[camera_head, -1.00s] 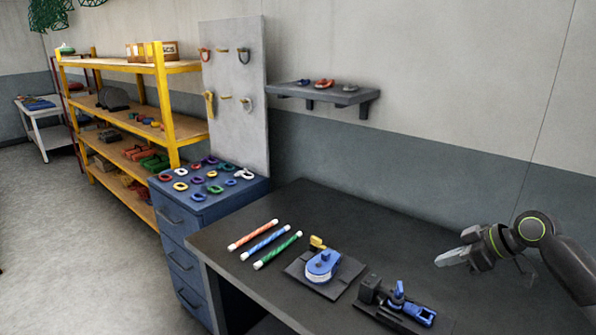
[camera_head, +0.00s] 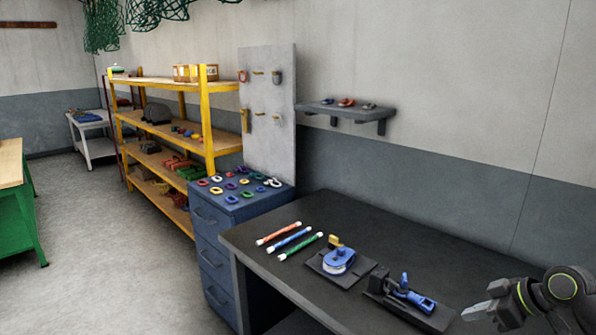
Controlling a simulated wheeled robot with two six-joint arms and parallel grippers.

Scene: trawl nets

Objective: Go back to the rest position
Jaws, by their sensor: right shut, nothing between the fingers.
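My right gripper (camera_head: 478,311) is at the lower right, over the front right part of the dark workbench (camera_head: 395,236). Its fingers are shut with nothing held. It is to the right of a blue and black clamp-like tool (camera_head: 409,296) and apart from it. My left gripper is not in view.
On the bench lie red, blue and green striped sticks (camera_head: 290,239) and a blue round device (camera_head: 338,261). A blue drawer cabinet (camera_head: 217,239) with colored shackles stands left of it. A yellow shelf rack (camera_head: 205,122) and green table (camera_head: 28,208) stand further left. Floor between is clear.

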